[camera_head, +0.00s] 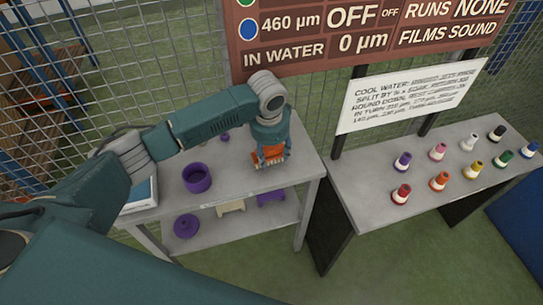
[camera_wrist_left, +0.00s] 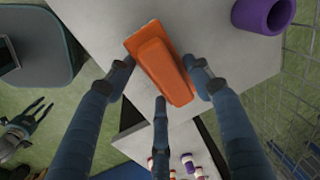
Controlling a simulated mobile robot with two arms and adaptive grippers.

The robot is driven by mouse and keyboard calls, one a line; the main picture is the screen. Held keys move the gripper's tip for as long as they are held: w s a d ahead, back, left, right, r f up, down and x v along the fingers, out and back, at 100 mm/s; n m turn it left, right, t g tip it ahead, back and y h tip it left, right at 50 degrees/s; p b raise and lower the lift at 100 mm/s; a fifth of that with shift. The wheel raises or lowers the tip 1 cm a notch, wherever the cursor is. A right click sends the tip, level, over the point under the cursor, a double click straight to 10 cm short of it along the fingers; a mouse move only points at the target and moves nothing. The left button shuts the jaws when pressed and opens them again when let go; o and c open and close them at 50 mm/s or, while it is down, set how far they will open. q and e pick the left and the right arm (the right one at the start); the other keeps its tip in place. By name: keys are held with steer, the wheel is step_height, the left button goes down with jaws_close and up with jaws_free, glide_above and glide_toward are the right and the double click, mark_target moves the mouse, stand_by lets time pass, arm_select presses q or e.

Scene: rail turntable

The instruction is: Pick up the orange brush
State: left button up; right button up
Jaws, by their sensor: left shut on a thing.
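The orange brush (camera_wrist_left: 163,70) is a block with a raised back. In the left wrist view it lies between the fingers of my left gripper (camera_wrist_left: 163,82), which touch it at both sides. In the head view the brush (camera_head: 270,156) shows under my left gripper (camera_head: 271,148), at the right end of the grey shelf table (camera_head: 262,181). My left gripper is shut on it. I cannot tell whether the brush rests on the table top or is slightly above it.
A purple cup (camera_head: 197,178) stands left of the brush. Purple and beige items lie on the lower shelf (camera_head: 240,226). A second table (camera_head: 450,185) at right holds several coloured cones. A wire fence (camera_head: 180,60) and a brown sign (camera_head: 330,40) stand behind.

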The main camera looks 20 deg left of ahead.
mark_target(273, 159)
arm_select(q)
steer(key=r, duration=0.3)
steer(key=r+b, duration=0.1)
steer(key=r, duration=0.1)
steer(key=shift+s+d, duration=0.25)
steer(key=shift+s, duration=0.1)
steer(key=s+d+b, duration=0.2)
steer(key=s+d, duration=0.8)
steer(key=s, duration=0.5)
steer(key=shift+s+d, duration=0.25)
